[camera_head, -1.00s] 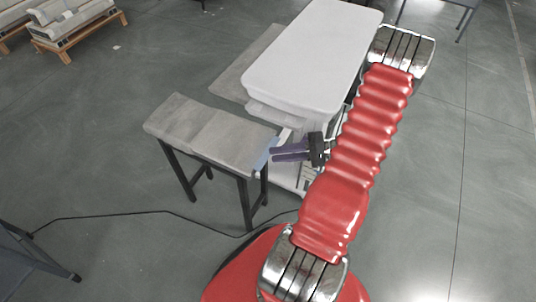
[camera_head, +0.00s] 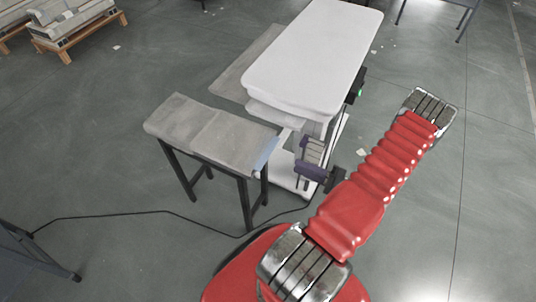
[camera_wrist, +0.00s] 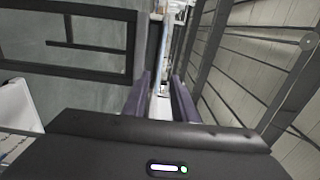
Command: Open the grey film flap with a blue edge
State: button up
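The grey film flap (camera_head: 210,130) lies over the top of a small black-legged table, with a crease across its middle. Its blue edge (camera_head: 266,154) is at the right end of that table. My gripper (camera_head: 302,158) is to the right of the blue edge, apart from it, in front of the white column unit. Its two dark purple fingers are spread, and the wrist view shows an empty gap between them (camera_wrist: 161,88). I cannot clearly make out the flap in the wrist view.
A white-topped unit (camera_head: 312,60) stands behind and right of my gripper, with a grey panel (camera_head: 240,75) beside it. A black cable (camera_head: 130,213) runs across the floor at the front left.

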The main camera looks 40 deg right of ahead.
aim_at(269, 153)
jog(key=shift+w, duration=0.1)
jog(key=shift+x, duration=6.8)
jog(key=shift+c, duration=0.6)
grip_shut()
jog(key=shift+a, duration=0.2)
jog(key=shift+d, duration=0.2)
